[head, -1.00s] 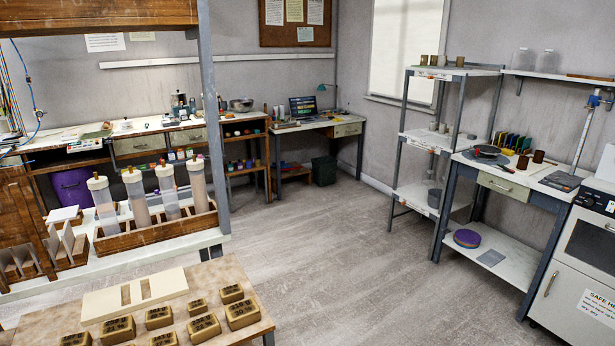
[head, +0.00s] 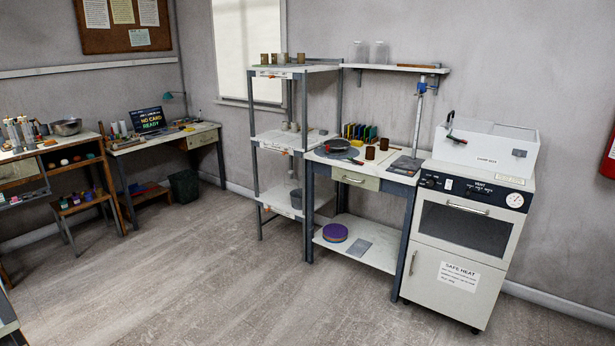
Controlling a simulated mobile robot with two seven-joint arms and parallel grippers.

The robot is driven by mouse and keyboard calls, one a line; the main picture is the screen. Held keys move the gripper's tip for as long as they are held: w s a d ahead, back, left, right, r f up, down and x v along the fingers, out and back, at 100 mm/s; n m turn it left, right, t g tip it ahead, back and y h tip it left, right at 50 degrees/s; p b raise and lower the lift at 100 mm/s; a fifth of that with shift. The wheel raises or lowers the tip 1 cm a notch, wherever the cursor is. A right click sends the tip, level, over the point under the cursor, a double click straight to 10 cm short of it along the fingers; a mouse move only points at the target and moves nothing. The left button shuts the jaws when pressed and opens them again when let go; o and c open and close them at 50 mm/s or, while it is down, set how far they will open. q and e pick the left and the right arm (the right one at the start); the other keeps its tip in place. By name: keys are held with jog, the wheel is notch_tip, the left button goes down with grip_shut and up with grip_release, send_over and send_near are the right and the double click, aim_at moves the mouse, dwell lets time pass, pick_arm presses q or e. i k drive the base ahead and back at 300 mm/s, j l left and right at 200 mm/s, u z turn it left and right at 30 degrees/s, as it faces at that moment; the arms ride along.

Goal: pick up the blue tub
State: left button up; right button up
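I cannot make out a plainly blue tub in the head view. A small dark grey tub (head: 296,198), perhaps bluish, stands on the lowest shelf of the metal rack, partly behind a rack post. A round purple stack with a blue side (head: 335,232) lies on the lower shelf of the workbench. It looks like flat discs rather than a tub. Neither of my grippers is in view.
The metal rack (head: 278,137) stands against the wall, left of the workbench (head: 318,152). A white oven cabinet (head: 464,234) stands to the right. A laptop desk (head: 161,142) with a dark bin (head: 185,186) is at the back left. The wooden floor (head: 230,290) is clear.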

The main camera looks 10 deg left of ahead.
aim_at(87, 196)
jog(key=i+l+u, duration=0.1)
jog(key=i, duration=0.45)
jog(key=i+l, duration=0.25)
jog(key=i, duration=0.35)
jog(key=i+j+u, duration=0.1)
jog(key=i+u, duration=0.15)
jog(key=u, duration=0.15)
jog(key=i+u, duration=0.6)
jog(key=u, duration=0.2)
jog(key=i+j+u, duration=0.1)
jog(key=i+u, duration=0.3)
jog(key=i, duration=0.15)
jog(key=i+u, duration=0.35)
jog(key=i, duration=0.25)
jog(key=i+j+z, duration=0.1)
jog(key=i, duration=0.55)
jog(key=i+j, duration=0.15)
jog(key=i, duration=0.5)
jog(key=i+j+z, duration=0.3)
jog(key=i+j, duration=0.7)
jog(key=j, duration=0.15)
jog(key=i+l+u, duration=0.15)
jog(key=i+u, duration=0.2)
jog(key=i, duration=0.55)
